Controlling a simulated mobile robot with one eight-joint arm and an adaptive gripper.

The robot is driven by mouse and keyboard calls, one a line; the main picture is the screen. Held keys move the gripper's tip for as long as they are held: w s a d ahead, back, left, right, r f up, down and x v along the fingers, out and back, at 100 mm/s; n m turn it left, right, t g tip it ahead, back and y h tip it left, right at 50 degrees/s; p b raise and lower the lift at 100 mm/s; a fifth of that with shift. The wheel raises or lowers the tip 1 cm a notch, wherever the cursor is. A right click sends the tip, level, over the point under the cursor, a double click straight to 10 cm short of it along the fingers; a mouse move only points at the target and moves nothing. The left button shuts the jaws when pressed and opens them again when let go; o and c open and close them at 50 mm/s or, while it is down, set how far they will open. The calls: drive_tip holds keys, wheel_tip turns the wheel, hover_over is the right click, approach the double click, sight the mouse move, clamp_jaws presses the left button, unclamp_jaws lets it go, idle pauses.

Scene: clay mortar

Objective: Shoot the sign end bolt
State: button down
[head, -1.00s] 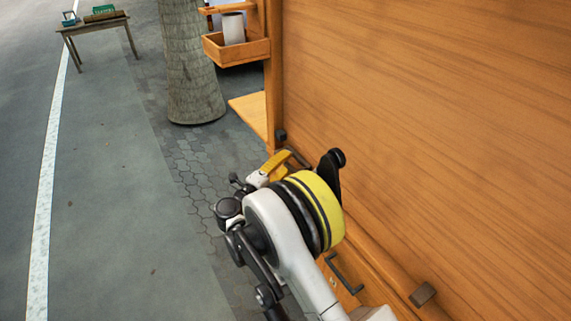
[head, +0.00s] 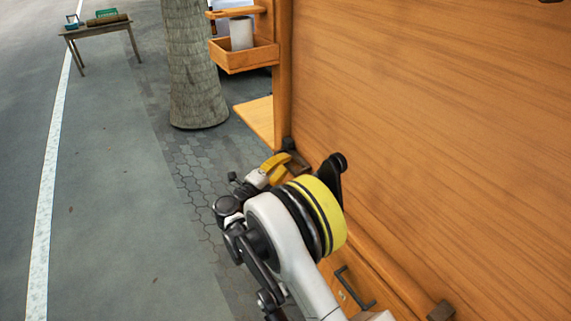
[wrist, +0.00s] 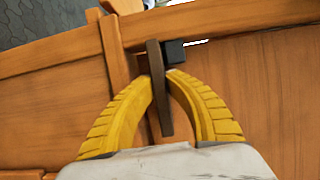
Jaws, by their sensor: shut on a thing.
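My gripper (wrist: 163,82) has two yellow ribbed fingers, shut on a dark flat bar, the sign end bolt (wrist: 155,60), at the edge of the wooden panel. The bar runs up past the fingertips in the wrist view, next to a small black block (wrist: 174,51). The bolt (head: 297,161) shows there as a dark piece beside the fingertips, partly hidden by the gripper. How far the bolt is seated cannot be told.
A wooden shelf box (head: 245,59) with a white cylinder (head: 241,33) hangs beyond the panel's left edge. A tree trunk (head: 196,75) stands left of it. A dark handle (head: 353,290) and dark block (head: 440,311) sit below the panel. The pavement at left is clear to a table (head: 97,30).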

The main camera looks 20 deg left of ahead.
drive_tip(key=c, duration=1.4)
unclamp_jaws()
drive_tip(key=shift+s, duration=0.15)
drive_tip(key=v, duration=1.2)
